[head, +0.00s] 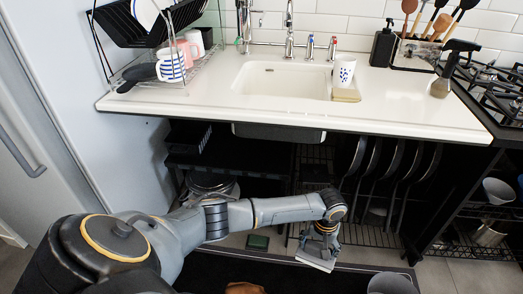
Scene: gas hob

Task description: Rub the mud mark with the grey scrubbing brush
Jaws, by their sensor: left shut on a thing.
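My left gripper (322,238) reaches in low, in front of the open shelves under the counter. It is shut on a flat light-grey thing, apparently the grey scrubbing brush (314,260), held just below the fingers. The brush is small in view, and I cannot tell whether it touches the surface below. A brown patch (243,288) shows at the bottom edge against the dark floor area, partly cut off; I cannot tell if it is the mud mark. My right gripper is not in view.
A white counter (200,109) with a sink (285,82) overhangs the shelves. Dark pans (382,160) stand upright on the rack. A grey rounded thing (390,284) is at the bottom right.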

